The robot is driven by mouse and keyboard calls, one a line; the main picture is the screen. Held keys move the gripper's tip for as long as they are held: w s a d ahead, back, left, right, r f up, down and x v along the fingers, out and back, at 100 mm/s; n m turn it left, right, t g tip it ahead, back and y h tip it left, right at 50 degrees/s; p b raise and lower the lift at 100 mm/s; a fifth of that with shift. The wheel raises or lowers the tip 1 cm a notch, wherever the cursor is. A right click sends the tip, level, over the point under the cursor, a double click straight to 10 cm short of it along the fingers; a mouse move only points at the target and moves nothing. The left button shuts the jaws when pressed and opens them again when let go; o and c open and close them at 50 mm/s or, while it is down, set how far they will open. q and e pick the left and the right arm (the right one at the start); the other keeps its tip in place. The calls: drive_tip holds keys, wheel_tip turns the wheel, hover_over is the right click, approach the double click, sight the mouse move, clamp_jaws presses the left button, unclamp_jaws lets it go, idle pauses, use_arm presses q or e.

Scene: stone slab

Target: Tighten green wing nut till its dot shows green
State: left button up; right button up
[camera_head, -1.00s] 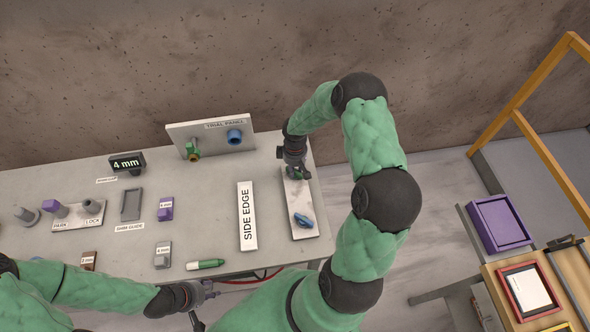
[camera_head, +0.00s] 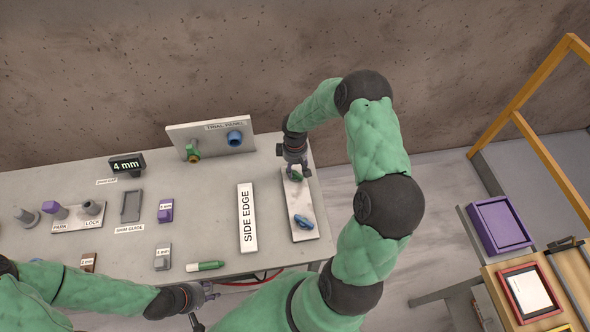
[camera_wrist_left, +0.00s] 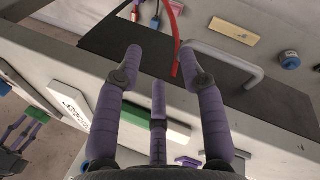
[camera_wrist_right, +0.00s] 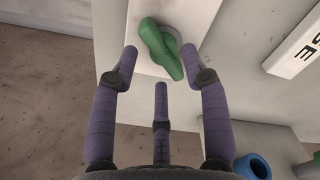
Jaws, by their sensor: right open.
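The green wing nut (camera_head: 296,175) sits at the far end of a pale plate (camera_head: 305,209) on the slab's right side. In the right wrist view the wing nut (camera_wrist_right: 160,50) lies just beyond and between my open fingertips, its wings slanting. My right gripper (camera_wrist_right: 158,52) is open above it and appears not to grip it; in the head view the right gripper (camera_head: 294,169) partly covers the nut. A dot on it cannot be made out. My left gripper (camera_wrist_left: 170,60) is open and empty near the slab's front edge, over a dark surface.
A blue wing nut (camera_head: 304,221) is on the near end of the same plate. A SIDE EDGE label block (camera_head: 247,217) lies left of it. A trial panel (camera_head: 211,136) with green and blue fittings stands behind. A green marker (camera_head: 205,266) lies near the front edge.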

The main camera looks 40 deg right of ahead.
wheel_tip(320, 180, up, 10)
drive_tip(key=shift+f, duration=0.15)
idle(0.7)
